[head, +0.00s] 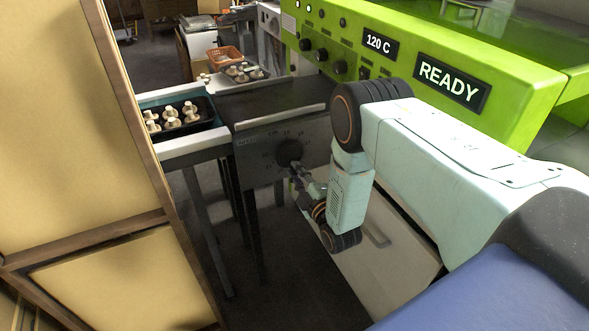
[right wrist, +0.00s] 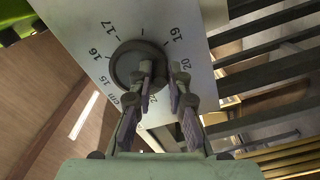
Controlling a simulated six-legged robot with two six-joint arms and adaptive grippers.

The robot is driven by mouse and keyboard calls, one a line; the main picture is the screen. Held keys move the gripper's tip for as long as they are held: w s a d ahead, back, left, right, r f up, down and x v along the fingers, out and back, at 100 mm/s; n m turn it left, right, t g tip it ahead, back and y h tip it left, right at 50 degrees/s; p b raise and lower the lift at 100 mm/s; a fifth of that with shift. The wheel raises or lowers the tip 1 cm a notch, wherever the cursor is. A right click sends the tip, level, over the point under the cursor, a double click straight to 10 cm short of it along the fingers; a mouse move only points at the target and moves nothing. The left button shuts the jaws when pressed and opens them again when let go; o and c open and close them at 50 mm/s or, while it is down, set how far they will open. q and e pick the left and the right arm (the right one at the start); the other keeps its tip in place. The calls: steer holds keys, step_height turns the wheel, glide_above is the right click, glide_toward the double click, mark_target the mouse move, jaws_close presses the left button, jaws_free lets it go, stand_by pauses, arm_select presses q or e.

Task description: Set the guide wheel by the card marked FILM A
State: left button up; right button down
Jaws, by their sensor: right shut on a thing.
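The guide wheel (head: 289,152) is a dark round knob on a grey plate (head: 262,139) at the end of the dark conveyor. In the right wrist view the wheel (right wrist: 126,66) sits amid a printed cm scale (right wrist: 97,52) with 15, 16, 17, 19 and 20 readable. My right gripper (head: 297,170) is at the front of the wheel and shut on it. Its fingers (right wrist: 163,77) cover part of the wheel and the scale's lower part. I cannot make out a pointer mark. No card marked FILM A shows in either view. My left gripper is out of view.
A green machine (head: 430,70) with "120 C" and "READY" signs stands behind my right arm. A brown-framed tan panel (head: 75,120) blocks the left side. An orange basket (head: 226,54) stands farther back.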

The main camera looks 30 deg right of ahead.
steer(key=shift+d+r+n+p, duration=0.1)
steer(key=shift+d+n+p, duration=0.2)
steer(key=shift+n, duration=0.45)
steer(key=shift+d+n+p, duration=0.15)
steer(key=shift+n+p, duration=0.25)
steer(key=shift+n, duration=0.35)
steer(key=c, duration=1.3)
jaws_free()
steer(key=s, duration=1.2)
steer(key=shift+a, duration=0.3)
